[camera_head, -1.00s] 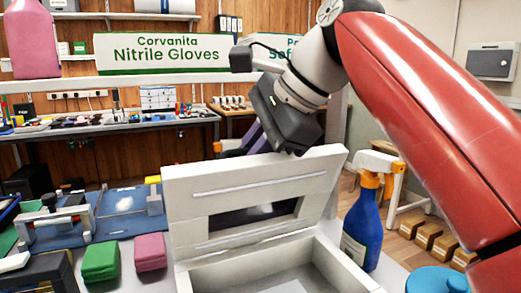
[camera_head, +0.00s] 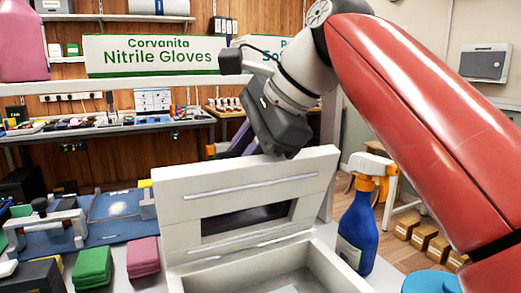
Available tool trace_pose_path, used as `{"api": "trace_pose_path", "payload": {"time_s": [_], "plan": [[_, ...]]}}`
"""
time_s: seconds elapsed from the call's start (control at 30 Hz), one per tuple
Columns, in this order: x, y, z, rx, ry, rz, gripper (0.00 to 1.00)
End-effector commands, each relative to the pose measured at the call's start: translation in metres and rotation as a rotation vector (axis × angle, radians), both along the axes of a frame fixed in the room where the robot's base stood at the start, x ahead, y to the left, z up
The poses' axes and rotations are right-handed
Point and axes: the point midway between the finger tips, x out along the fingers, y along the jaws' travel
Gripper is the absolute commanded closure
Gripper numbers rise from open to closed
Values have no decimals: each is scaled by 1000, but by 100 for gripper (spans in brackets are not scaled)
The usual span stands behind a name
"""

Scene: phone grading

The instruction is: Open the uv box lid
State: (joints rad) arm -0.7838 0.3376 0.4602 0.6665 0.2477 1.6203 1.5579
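The white UV box (camera_head: 310,252) stands at the bottom centre, with its lid (camera_head: 300,190) raised close to upright and leaning back. The lid has a dark window and a light strip on its inner face. The box interior shows and looks empty in the part in view. My gripper (camera_head: 285,150) is behind the lid's upper edge, at or very near it. Its fingers are hidden behind the lid, so I cannot see whether they touch it or how far apart they are.
A blue spray bottle (camera_head: 358,228) with an orange head stands just right of the box. Green (camera_head: 92,266) and pink (camera_head: 143,257) stacks lie to its left, beside a blue mat (camera_head: 115,232) and a clamp-like fixture (camera_head: 50,228). A pink bottle (camera_head: 23,42) stands at the upper left.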

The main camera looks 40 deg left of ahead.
Motion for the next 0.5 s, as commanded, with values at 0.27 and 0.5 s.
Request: {"api": "trace_pose_path", "payload": {"time_s": [0.27,0.5], "plan": [[2,-5,9,2,0,0,81],[6,-18,28,4,0,5,81]]}}
